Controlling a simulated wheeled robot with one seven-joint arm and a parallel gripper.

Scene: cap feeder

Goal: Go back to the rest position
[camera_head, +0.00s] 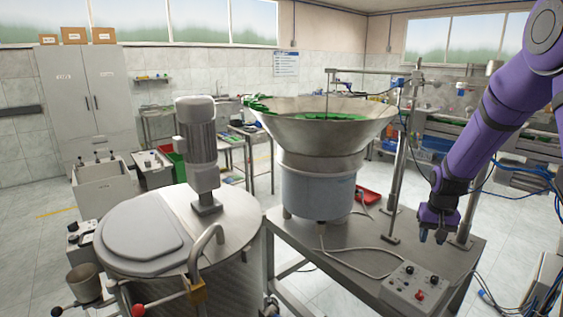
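My purple arm comes down from the upper right, and my gripper (432,238) hangs at its lower end, pointing down. It is over the right part of the metal table (350,262), to the right of the cap feeder. The gripper is small and dark here, and I cannot tell whether its fingers are apart. I see nothing clearly held in it. The cap feeder's steel bowl (320,143) holds green caps (335,116), and some green caps also lie on its left rim (258,103).
A grey control box (412,290) with knobs and a red button sits on the table below my gripper. Metal posts (397,170) stand just left of my arm. A steel tank (180,260) with a motor (198,140) is at left. Blue cables hang at right.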

